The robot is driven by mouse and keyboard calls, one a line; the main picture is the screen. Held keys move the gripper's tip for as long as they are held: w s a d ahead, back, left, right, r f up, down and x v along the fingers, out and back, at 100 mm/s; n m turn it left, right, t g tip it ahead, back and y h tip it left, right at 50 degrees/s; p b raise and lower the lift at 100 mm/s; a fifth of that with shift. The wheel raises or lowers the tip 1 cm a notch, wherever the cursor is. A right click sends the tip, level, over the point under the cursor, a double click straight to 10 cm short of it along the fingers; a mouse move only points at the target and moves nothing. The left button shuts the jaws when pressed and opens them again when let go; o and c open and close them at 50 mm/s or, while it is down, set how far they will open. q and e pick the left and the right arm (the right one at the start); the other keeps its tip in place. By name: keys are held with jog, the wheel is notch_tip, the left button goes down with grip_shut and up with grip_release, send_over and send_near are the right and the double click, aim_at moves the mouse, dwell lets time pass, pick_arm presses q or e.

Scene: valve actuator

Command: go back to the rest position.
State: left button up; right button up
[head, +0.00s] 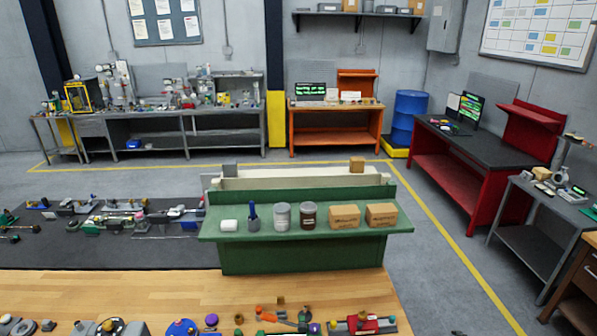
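Neither of my grippers shows in the head view, and no part of my arms can be made out. The task names no object. In front of me a wooden worktop (180,290) crosses the bottom of the view. Small parts lie along its near edge, among them a blue round part (182,328), an orange part (270,314) and a red part (362,325). Some of these are cut off by the frame's lower edge.
Beyond the worktop stands a green bench (305,255) with cans and cardboard boxes (344,217). A dark mat (90,255) with several parts lies left. A red workbench (470,140) and grey table (540,205) stand right. Bare floor lies between.

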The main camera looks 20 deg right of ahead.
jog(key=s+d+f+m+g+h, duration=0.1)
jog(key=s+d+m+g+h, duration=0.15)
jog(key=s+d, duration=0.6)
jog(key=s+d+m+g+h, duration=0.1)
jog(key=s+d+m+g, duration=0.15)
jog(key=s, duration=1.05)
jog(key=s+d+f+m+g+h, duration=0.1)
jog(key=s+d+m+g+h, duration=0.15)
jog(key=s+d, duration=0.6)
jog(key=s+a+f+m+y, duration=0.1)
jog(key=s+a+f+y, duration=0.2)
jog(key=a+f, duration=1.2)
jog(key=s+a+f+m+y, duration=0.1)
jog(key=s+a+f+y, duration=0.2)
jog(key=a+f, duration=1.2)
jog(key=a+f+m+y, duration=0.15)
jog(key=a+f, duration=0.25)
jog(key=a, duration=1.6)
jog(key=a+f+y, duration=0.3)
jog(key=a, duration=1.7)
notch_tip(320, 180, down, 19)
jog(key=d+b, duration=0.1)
jog(key=b, duration=1.7)
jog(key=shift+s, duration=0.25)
